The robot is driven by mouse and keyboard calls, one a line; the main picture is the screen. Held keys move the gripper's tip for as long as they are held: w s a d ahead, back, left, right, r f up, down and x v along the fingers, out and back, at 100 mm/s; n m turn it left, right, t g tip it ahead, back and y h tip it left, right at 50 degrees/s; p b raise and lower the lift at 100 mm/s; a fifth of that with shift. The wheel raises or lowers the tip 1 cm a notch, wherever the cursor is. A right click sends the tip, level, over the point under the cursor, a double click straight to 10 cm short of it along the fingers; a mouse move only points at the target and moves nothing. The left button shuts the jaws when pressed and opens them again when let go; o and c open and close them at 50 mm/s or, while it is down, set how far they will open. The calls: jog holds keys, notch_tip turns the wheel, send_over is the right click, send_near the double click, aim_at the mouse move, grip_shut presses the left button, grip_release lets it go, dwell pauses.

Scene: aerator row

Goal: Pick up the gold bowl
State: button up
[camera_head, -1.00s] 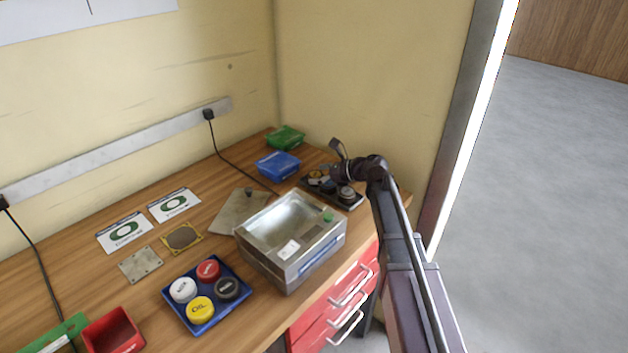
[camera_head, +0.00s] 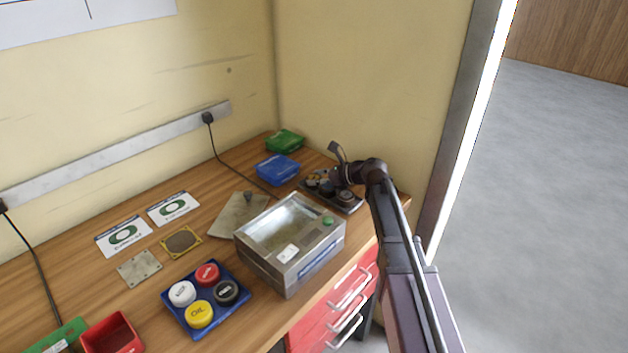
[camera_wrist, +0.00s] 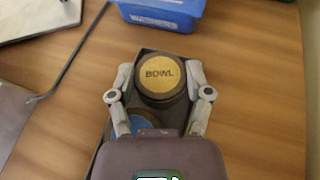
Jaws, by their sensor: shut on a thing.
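The gold bowl (camera_wrist: 160,76) is a round gold-topped piece marked "BOWL" in the wrist view. It sits at the far end of a dark tray (camera_wrist: 146,56). My gripper (camera_wrist: 160,92) has one finger on each side of the bowl and is shut on it. In the head view my gripper (camera_head: 327,180) is over the dark tray (camera_head: 347,206) at the right end of the bench, and the bowl is hard to make out there. A blue-topped piece (camera_wrist: 118,122) in the same tray is partly hidden by my gripper.
A blue box (camera_head: 278,168) stands just behind the tray, with a green box (camera_head: 285,140) farther back. A metal tank (camera_head: 290,262) stands to the left. A blue tray (camera_head: 235,300) holds several coloured caps. The wall is close at the right.

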aim_at(316, 178)
jog(key=shift+r, duration=0.1)
notch_tip(316, 178, up, 10)
jog(key=p, duration=1)
dwell(0.7)
jog(key=shift+r+p, duration=0.55)
jog(key=shift+p, duration=0.1)
jog(key=shift+s, duration=0.15)
dwell(0.6)
